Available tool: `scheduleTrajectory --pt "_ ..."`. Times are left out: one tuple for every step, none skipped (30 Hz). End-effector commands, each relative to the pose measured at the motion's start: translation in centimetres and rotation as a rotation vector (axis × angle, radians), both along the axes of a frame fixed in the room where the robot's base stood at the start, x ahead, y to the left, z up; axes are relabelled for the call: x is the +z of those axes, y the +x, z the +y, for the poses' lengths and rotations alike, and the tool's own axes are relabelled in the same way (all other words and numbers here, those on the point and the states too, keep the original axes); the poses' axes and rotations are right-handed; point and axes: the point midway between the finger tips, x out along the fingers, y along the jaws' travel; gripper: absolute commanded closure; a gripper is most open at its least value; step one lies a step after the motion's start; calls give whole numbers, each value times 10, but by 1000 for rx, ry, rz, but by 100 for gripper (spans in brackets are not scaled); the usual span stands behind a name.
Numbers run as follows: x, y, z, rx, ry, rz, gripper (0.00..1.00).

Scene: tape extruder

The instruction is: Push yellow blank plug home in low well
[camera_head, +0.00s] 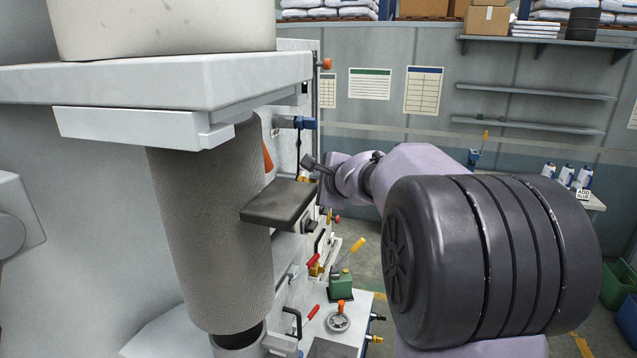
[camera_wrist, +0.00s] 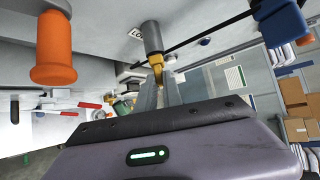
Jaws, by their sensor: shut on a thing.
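In the wrist view, the yellow blank plug (camera_wrist: 157,64) is between the two grey fingers of my gripper (camera_wrist: 159,88), which are shut on it. Its far end lines up with a grey cylindrical fitting (camera_wrist: 151,36) on the machine's pale face, which looks like the low well. The two appear to touch or overlap; I cannot tell how deep the plug sits. A small label with partly readable letters is beside the fitting. In the head view, my gripper (camera_head: 312,164) is small and close to the machine face; the plug and fitting cannot be made out there.
An orange knob (camera_wrist: 54,50) stands left of the fitting and a blue-handled part (camera_wrist: 280,20) to its right. In the head view, a dark flat plate (camera_head: 279,203) juts out just left of my gripper. Below is a bench (camera_head: 345,310) with small tools.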

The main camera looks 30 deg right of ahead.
Motion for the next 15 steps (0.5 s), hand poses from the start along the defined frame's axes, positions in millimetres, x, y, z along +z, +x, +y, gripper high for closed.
scheduleTrajectory --pt "0 0 1 2 1 -1 100" --pt "1 0 1 2 1 -1 100" --pt "1 0 1 2 1 -1 100" --pt "1 0 1 1 0 -2 100" --pt "1 0 1 1 0 -2 100" --pt "1 0 1 1 0 -2 100" --pt "1 0 1 1 0 -2 86" --pt "1 0 1 1 0 -2 80" --pt "1 0 1 1 0 -2 72" --pt "1 0 1 1 0 -2 66" --pt "1 0 1 1 0 -2 64" --pt "1 0 1 1 0 -1 64" --pt "1 0 1 1 0 -1 64" --pt "1 0 1 1 0 -1 64" --pt "1 0 1 1 0 -1 64"
